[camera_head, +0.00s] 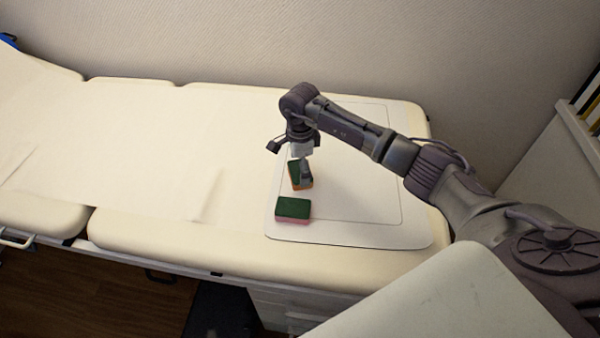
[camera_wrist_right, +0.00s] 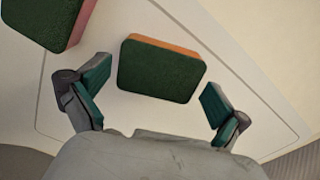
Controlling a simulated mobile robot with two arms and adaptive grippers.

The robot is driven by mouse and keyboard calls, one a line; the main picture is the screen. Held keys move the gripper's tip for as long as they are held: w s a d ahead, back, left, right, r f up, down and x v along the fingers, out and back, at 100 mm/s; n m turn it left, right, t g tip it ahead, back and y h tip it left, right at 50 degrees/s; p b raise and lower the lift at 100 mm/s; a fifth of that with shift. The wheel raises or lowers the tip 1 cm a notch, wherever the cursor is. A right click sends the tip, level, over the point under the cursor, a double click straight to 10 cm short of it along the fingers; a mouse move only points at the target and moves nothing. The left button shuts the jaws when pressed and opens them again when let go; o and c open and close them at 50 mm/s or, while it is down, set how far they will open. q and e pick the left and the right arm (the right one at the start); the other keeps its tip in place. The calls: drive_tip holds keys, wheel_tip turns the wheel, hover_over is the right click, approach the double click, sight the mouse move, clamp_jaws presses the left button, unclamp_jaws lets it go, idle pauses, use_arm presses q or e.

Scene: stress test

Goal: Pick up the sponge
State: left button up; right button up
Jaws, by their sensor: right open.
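Two sponges lie on the white mat on the padded table. One has a green top and an orange side (camera_head: 296,183); in the right wrist view this sponge (camera_wrist_right: 160,68) lies between and just beyond the open fingers, apart from both. The other has a green top and a pink side (camera_head: 293,208), nearer the table's front edge; this sponge (camera_wrist_right: 45,18) also shows at the upper left of the right wrist view. My right gripper (camera_head: 303,165) points down above the orange-sided sponge, partly hiding it. It is open and empty (camera_wrist_right: 155,100). My left gripper is out of view.
The white mat (camera_head: 365,232) lies on the cream padded table (camera_head: 150,238), with a paper sheet to the left. A wall stands behind. A pale cabinet (camera_head: 560,170) is at the right. The mat right of the sponges is clear.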

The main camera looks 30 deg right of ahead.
drive_tip(key=c, duration=0.5)
drive_tip(key=shift+r, duration=0.15)
drive_tip(key=shift+r, duration=0.2)
wheel_tip(320, 180, up, 4)
drive_tip(key=shift+f+b, duration=0.1)
drive_tip(key=shift+b, duration=0.2)
drive_tip(key=s+d+r, duration=0.2)
drive_tip(key=s, duration=0.1)
drive_tip(key=s+d+r, duration=0.2)
drive_tip(key=s, duration=0.1)
drive_tip(key=s+d+r, duration=0.2)
drive_tip(key=s, duration=0.1)
drive_tip(key=shift+s+d+r+b, duration=0.2)
drive_tip(key=shift+s+r+b, duration=0.05)
drive_tip(key=shift+s+b, duration=0.15)
